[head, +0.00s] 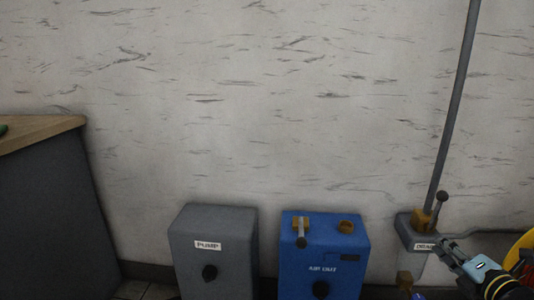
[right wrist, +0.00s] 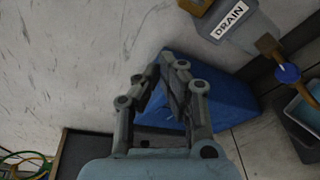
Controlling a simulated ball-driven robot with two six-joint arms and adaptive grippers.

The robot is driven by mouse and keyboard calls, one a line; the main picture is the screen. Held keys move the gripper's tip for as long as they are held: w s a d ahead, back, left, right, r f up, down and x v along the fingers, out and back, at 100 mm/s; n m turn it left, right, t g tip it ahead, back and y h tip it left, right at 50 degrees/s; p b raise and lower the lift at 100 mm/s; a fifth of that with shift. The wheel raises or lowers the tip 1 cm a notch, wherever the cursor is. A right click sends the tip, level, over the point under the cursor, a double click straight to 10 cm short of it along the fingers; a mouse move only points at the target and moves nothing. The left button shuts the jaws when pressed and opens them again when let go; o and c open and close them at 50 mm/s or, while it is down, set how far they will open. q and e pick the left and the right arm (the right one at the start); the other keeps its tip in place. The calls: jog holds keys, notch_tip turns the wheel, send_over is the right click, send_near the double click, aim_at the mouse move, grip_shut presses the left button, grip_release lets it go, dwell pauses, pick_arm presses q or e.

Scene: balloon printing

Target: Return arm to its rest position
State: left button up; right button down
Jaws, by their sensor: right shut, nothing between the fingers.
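My right gripper (head: 449,248) comes in from the lower right in the head view, with its tips at the drain unit's label in the picture. It is shut with nothing between its fingers. In the right wrist view its fingertips (right wrist: 161,68) come together in front of the blue box (right wrist: 222,92). My left gripper is not in view.
The grey drain unit (head: 408,231) has a lever (head: 438,207) and a pipe (head: 457,100) up the wall. A grey pump box (head: 232,227) and the blue air-out box (head: 350,262) stand below the wall. A wood-topped counter (head: 55,130) is at left.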

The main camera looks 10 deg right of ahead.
jog(key=s+a+f+m+g, duration=0.4)
jog(key=s+a+f, duration=0.15)
jog(key=s, duration=0.45)
jog(key=s+a+f+m+g, duration=0.3)
jog(key=s+a+f+m, duration=0.3)
jog(key=s, duration=0.4)
jog(key=s+a+f+m+g, duration=0.35)
jog(key=s+f, duration=0.35)
jog(key=s, duration=0.3)
pick_arm(q)
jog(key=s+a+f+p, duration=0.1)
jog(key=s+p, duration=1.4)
jog(key=p, duration=0.1)
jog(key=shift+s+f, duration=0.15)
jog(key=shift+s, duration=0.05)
pick_arm(e)
jog(key=s+f+m+g, duration=0.1)
jog(key=s+m+g, duration=0.4)
jog(key=s, duration=1.8)
jog(key=m, duration=0.4)
jog(key=shift+s+a+f, duration=0.25)
jog(key=shift+f, duration=0.1)
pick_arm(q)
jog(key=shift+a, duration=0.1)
pick_arm(e)
jog(key=shift+m, duration=0.25)
